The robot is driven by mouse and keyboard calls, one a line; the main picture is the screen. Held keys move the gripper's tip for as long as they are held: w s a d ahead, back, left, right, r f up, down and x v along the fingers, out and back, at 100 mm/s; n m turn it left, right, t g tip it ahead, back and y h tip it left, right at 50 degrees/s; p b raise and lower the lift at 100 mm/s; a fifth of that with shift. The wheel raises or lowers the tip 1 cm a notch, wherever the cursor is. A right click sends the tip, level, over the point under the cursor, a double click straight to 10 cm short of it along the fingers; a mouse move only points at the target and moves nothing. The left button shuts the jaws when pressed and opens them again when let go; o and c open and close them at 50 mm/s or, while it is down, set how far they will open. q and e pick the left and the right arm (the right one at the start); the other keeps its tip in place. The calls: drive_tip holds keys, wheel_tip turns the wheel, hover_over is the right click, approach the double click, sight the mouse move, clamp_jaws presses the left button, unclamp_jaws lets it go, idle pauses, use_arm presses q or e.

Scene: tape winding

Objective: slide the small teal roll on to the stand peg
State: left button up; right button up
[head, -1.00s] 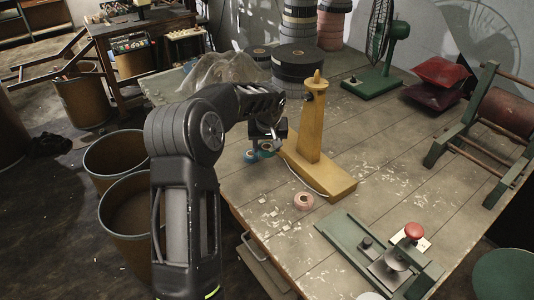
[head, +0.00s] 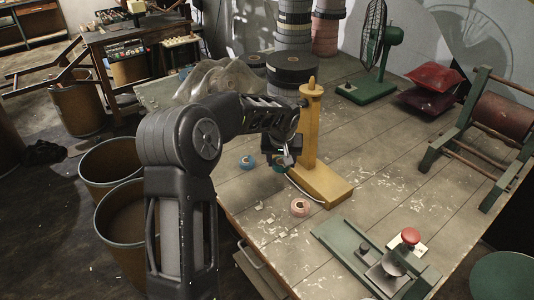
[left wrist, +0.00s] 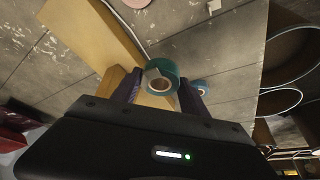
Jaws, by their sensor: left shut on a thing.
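My left gripper (head: 283,158) is shut on the small teal roll (left wrist: 166,67), which sits between its two fingers in the left wrist view, its brown core showing. In the head view the teal roll (head: 279,169) shows partly below the fingers, just left of the stand. The yellow stand (head: 311,135) has an upright post on a long base (head: 325,186). The gripper covers part of the post's left side in the head view, and I cannot make out the peg clearly. My right gripper is not in view.
A blue roll (head: 247,161) lies left of the gripper, and a pink roll (head: 299,207) lies in front of the stand base. Large black rolls (head: 291,66) stand behind. The table's middle right is clear.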

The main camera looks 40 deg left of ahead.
use_arm(q)
drive_tip(key=s+d+m+h, duration=0.1)
drive_tip(key=s+d+m, duration=0.2)
drive_tip(key=d, duration=0.8)
drive_tip(key=s+d+m+h, duration=0.1)
drive_tip(key=s+d+m, duration=0.2)
drive_tip(key=d, duration=0.9)
drive_tip(key=shift+s+d+f+m+t, duration=0.2)
drive_tip(key=shift+s+m+t, duration=0.1)
drive_tip(key=shift+s+t, duration=0.15)
drive_tip(key=shift+f, duration=0.1)
